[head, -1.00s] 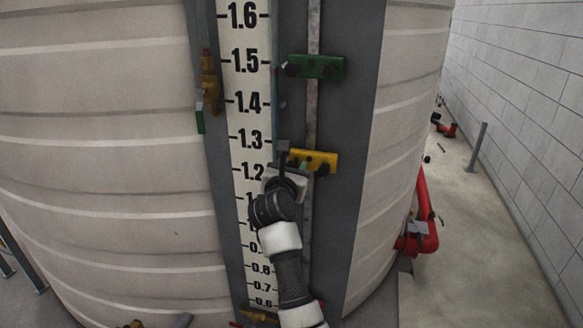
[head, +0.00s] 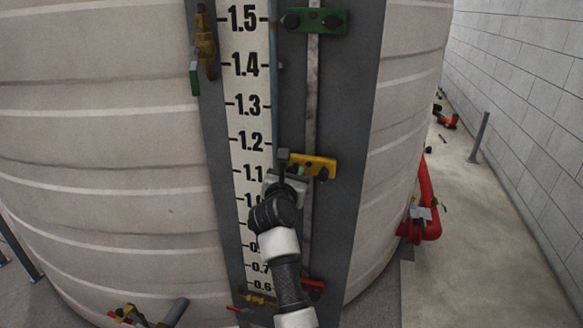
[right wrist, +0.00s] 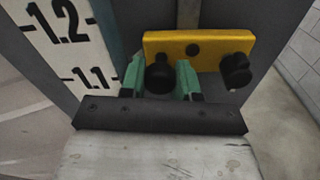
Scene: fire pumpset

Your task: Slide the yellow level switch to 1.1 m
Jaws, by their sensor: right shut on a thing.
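The yellow level switch (head: 312,165) sits on the grey vertical rail beside the white scale (head: 247,105), a little above the 1.1 mark in the head view. In the right wrist view the yellow switch (right wrist: 198,50) has two black knobs. My right gripper (head: 290,172) is at the switch's left end. In the right wrist view its green fingers (right wrist: 160,78) are shut around the left black knob (right wrist: 159,77). The 1.1 and 1.2 marks show at the left there. My left gripper is not in view.
A green switch (head: 315,21) sits higher on the rail near 1.5, and a red one (head: 313,288) lower down near 0.6. A brass valve (head: 205,47) is left of the scale. Red pipework (head: 426,205) stands right of the tank.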

